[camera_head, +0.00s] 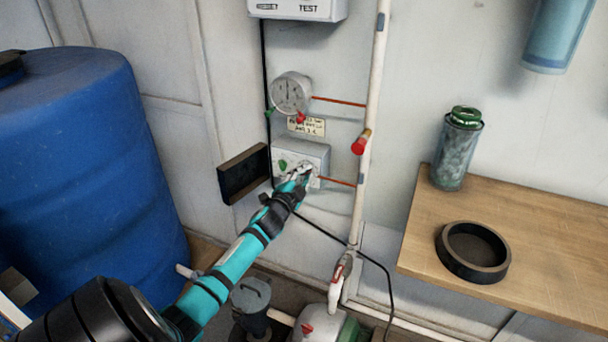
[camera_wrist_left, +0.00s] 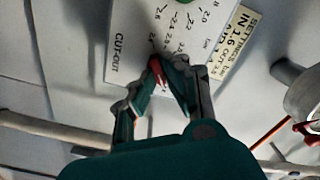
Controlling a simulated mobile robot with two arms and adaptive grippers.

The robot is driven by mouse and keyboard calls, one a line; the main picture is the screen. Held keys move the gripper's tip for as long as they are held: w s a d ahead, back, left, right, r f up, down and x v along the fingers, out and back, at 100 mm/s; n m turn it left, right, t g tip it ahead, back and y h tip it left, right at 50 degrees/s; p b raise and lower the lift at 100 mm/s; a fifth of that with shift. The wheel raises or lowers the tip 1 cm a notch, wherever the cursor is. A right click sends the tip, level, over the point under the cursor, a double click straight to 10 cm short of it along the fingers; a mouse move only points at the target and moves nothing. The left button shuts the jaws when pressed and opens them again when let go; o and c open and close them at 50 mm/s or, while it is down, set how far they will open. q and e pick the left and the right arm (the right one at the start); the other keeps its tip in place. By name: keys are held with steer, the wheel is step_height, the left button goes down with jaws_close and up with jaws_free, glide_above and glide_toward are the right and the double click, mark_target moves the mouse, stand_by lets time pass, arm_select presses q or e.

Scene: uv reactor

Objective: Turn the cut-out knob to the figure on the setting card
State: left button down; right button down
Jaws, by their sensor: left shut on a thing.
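The cut-out knob (camera_wrist_left: 157,72), with a red part showing, is on the face of a pale wall box (camera_head: 312,153), which also shows in the left wrist view (camera_wrist_left: 128,20). Printed figures and the word CUT-OUT stand around it. My left gripper (camera_head: 301,174), also in the left wrist view (camera_wrist_left: 160,66), is shut on the knob. The fingers hide most of the knob, so I cannot tell which figure it points to. The cream setting card (camera_head: 306,126) is just above the box. In the left wrist view the card (camera_wrist_left: 236,48) is partly legible, with "IN 1.6". My right gripper is not in view.
A round gauge (camera_head: 291,92) is above the card. A dark flap (camera_head: 244,174) stands out left of the box. A white pipe (camera_head: 372,95) with a red-ended valve (camera_head: 361,142) runs at right. A blue drum (camera_head: 90,150) is left, a wooden bench (camera_head: 540,230) right.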

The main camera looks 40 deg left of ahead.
arm_select(q)
steer(key=shift+m, duration=0.5)
steer(key=c, duration=1.4)
jaws_free()
steer(key=v, duration=1.2)
